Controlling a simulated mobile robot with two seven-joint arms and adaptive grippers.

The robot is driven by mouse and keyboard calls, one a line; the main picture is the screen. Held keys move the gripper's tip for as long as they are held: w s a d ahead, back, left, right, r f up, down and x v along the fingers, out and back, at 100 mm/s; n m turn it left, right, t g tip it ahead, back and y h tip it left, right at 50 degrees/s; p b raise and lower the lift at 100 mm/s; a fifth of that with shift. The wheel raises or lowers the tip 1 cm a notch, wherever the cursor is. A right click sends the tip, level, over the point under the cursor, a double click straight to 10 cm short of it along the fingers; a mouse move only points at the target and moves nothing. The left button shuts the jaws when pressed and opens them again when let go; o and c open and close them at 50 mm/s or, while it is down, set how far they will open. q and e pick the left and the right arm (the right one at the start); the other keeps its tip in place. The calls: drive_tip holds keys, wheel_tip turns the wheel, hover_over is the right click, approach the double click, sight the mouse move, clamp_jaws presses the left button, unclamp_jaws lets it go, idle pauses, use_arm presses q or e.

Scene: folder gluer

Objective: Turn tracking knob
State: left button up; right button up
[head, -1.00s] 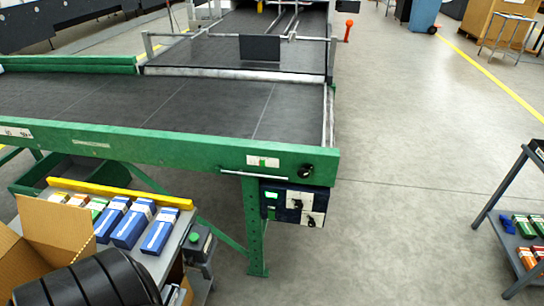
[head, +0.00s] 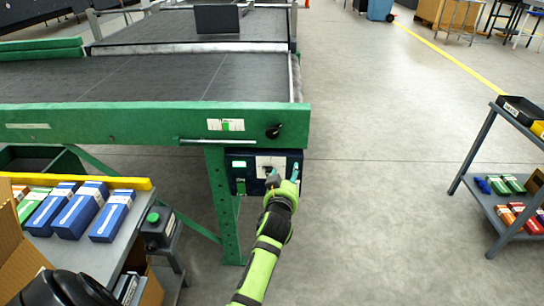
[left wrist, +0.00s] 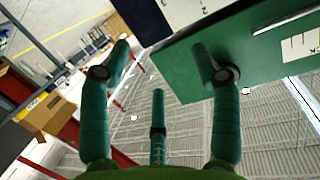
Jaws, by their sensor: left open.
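A black knob (head: 273,131) sits on the right end of the green conveyor beam (head: 110,124), beside a white label with a green mark (head: 226,125). Below it hangs a dark blue control box (head: 240,183) with a green-lit display and a white plate (head: 268,162). My left gripper (head: 283,177) is open, its teal fingers in front of the white plate and below the black knob. The gripper covers part of the plate and whatever is behind it. In the left wrist view the spread fingers (left wrist: 160,52) show near the green beam; no knob is clearly visible between them.
A bench with several blue boxes (head: 80,210) and a green-button box (head: 159,228) stands at the left. A green leg (head: 222,205) supports the beam. A shelf cart (head: 500,215) stands at the right. The floor between is clear.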

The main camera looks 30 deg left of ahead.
sight(272, 135)
use_arm(q)
drive_tip(key=s+a+r+n+y+b, duration=0.1)
drive_tip(key=a+r+n+y, duration=0.2)
drive_tip(key=a+r, duration=0.35)
drive_tip(key=shift+t, duration=0.4)
drive_tip(key=shift+w+a+r+b, duration=0.15)
drive_tip(key=shift+w+a+r, duration=0.15)
drive_tip(key=shift+w, duration=0.65)
drive_tip(key=shift+w+a+r+b, duration=0.1)
drive_tip(key=shift+w+a+r, duration=0.2)
drive_tip(key=shift+w, duration=0.65)
drive_tip(key=shift+w+a+r+b, duration=0.2)
drive_tip(key=shift+w+r, duration=0.15)
drive_tip(key=shift+w, duration=0.6)
use_arm(e)
drive_tip(key=shift+w+a+f, duration=0.1)
drive_tip(key=shift+w+f, duration=0.05)
drive_tip(key=shift+w, duration=0.3)
drive_tip(key=shift+w+a+f, duration=0.1)
drive_tip(key=shift+w+f, duration=0.05)
drive_tip(key=shift+w, duration=0.3)
use_arm(q)
drive_tip(key=shift+m, duration=0.3)
drive_tip(key=c, duration=1.1)
